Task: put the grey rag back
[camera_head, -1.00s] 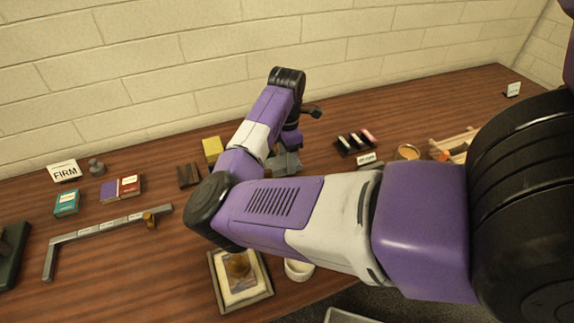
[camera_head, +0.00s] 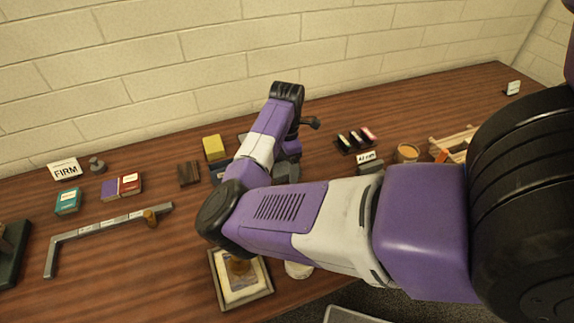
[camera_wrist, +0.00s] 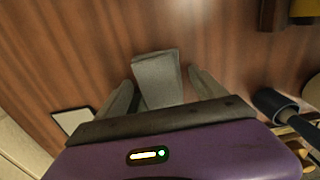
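A grey folded piece (camera_wrist: 157,78), which looks like the grey rag, lies over the brown table in the wrist view. My gripper (camera_wrist: 162,76) has its two fingers spread, one on each side of this piece. Brown table shows between the piece and the right finger; I cannot tell whether the left finger touches it. In the head view my gripper (camera_head: 286,172) is low over the middle of the table, partly hidden by my own arm. Grey shows there too, but I cannot tell rag from fingers.
A yellow sponge (camera_head: 213,147) and a dark brown block (camera_head: 188,173) stand left of my gripper. Dark bottles (camera_head: 355,141), a small sign (camera_head: 367,159) and an orange-topped pot (camera_head: 407,153) are to its right. A framed tray (camera_head: 262,295) lies in front, beside a partly hidden white cup (camera_head: 299,271).

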